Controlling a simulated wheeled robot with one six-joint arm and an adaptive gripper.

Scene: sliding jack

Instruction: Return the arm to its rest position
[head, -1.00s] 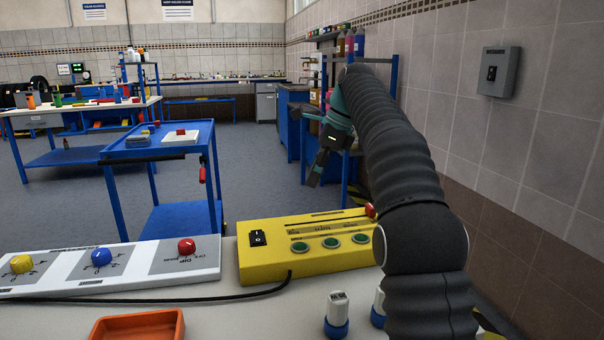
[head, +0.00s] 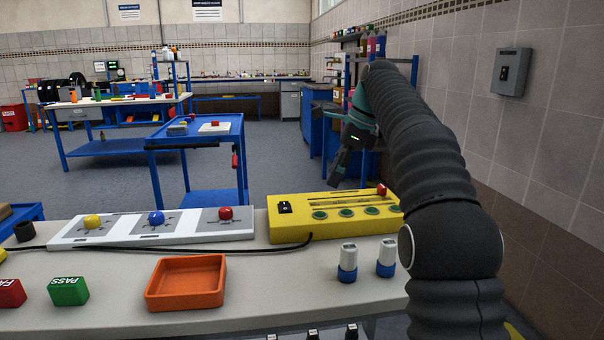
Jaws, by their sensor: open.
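My arm (head: 425,150) rises at the right of the head view in a dark ribbed sleeve and bends forward and down at its top. My gripper (head: 340,170) hangs at its end, pointing down, above and behind the yellow control box (head: 335,217). It is open and I see nothing in it. The fingers appear dark and small from the side. The yellow box has a black switch, several green buttons and a slider with a red knob (head: 382,190) at its right end. The gripper is apart from the box.
On the bench (head: 300,275) are a white panel (head: 120,234) with three coloured knobs, an orange tray (head: 187,282), two white-blue bottles (head: 347,262), and red and green blocks (head: 69,291). A blue cart (head: 195,145) stands behind. A tiled wall with a grey box (head: 512,72) is at right.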

